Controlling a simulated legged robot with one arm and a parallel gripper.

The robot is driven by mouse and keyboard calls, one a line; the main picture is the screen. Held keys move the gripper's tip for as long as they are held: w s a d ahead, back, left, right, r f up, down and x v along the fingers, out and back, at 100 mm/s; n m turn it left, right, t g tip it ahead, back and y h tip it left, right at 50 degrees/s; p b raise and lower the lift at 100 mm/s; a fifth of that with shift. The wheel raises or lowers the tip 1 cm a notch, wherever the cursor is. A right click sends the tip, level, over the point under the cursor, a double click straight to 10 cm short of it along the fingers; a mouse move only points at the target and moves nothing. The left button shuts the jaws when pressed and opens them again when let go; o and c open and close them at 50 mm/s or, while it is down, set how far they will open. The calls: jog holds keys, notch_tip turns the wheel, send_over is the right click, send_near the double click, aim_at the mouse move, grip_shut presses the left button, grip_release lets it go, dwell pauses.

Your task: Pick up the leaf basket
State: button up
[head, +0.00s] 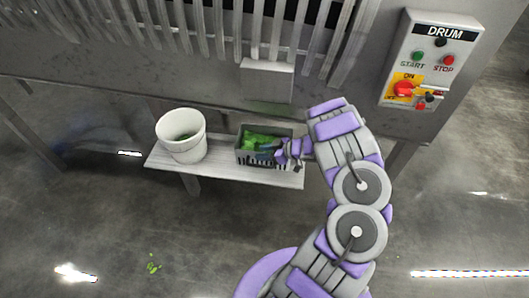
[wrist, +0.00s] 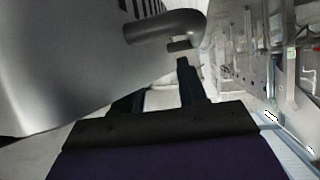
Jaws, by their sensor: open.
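The leaf basket (head: 256,160) is a small dark grey slotted basket with green leaves inside. It stands on the right part of a low pale bench in the head view. My gripper (head: 283,153) is at the basket's right end, overlapping it in the picture. Whether it touches the basket cannot be told. In the wrist view my gripper (wrist: 163,88) shows two dark fingers spread apart, with no clear object held between them. My gripper hides part of the basket's right side.
A white bucket (head: 190,150) stands on the left of the bench (head: 225,173). A large grey machine (head: 180,70) with a chute and a control box (head: 430,60) rises behind. In the wrist view a rounded grey bar (wrist: 165,27) is near the fingers. Floor in front is mostly clear.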

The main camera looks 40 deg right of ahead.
jog(key=shift+w+a+f, duration=0.15)
jog(key=shift+w, duration=0.15)
grip_shut()
dwell(1.3)
